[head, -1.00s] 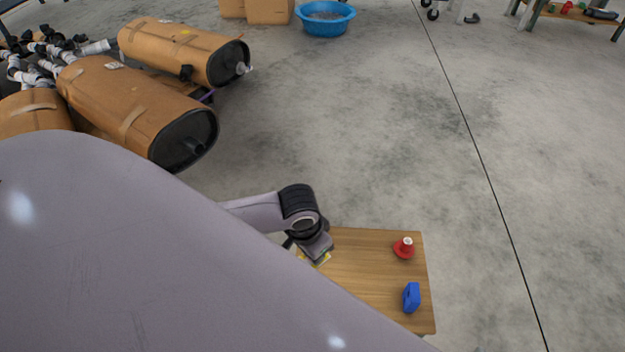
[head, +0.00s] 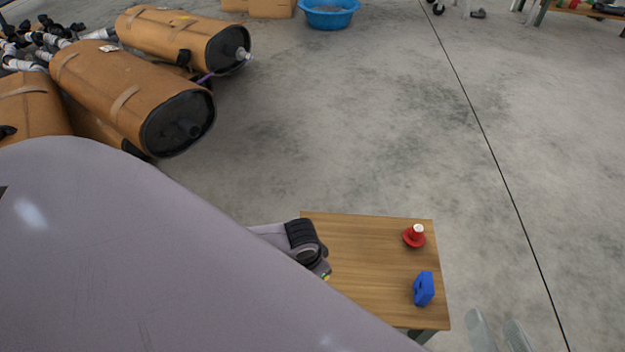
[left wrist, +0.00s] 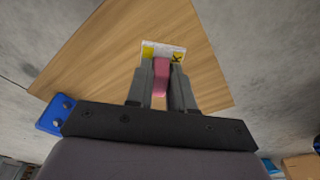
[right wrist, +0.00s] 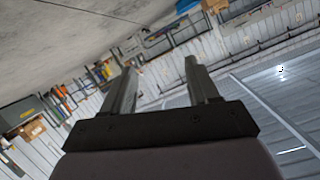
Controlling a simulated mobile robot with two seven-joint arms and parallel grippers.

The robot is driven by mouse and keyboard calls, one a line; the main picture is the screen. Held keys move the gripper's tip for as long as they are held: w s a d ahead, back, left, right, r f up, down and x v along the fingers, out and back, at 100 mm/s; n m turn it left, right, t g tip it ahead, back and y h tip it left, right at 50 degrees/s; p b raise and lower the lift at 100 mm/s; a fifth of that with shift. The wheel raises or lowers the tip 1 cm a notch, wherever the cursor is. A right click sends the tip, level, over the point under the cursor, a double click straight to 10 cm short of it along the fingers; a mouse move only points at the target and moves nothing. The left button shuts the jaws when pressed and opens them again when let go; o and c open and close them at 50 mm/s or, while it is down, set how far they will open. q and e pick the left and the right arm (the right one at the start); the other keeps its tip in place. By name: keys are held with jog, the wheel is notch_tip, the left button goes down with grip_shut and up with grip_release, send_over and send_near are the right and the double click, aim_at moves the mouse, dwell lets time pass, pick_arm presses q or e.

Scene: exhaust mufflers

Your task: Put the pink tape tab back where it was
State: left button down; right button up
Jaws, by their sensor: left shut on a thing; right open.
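The pink tape tab (left wrist: 160,77) is between the fingers of my left gripper (left wrist: 161,85), which is shut on it above the wooden table. A white label with yellow marks (left wrist: 163,50) lies on the table just beyond the fingertips in the left wrist view. Whether the tab touches the label I cannot tell. In the head view, my grey arm cover hides most of the left gripper; the tab does not show there. My right gripper (head: 497,334) is open and empty, at the bottom right of the head view, beside the table. It also shows in the right wrist view (right wrist: 160,78).
The small wooden table (head: 372,235) holds a red round-based object (head: 414,236) and a blue block (head: 423,289) near its right edge. Large brown mufflers (head: 130,95) lie at the upper left. A blue basin (head: 328,16) stands far back. The floor between is clear.

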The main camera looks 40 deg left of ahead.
pick_arm(q)
notch_tip(320, 180, down, 4)
jog(key=shift+r+b, duration=0.15)
jog(key=shift+b, duration=0.9)
jog(key=shift+f, duration=0.3)
pick_arm(e)
jog(key=shift+s+d+n+t+h, duration=0.15)
jog(key=shift+d+n+t+h, duration=0.25)
jog(key=shift+d+t, duration=0.35)
jog(key=shift+d, duration=0.1)
pick_arm(q)
jog(key=shift+f, duration=0.15)
jog(key=c, duration=1)
grip_release()
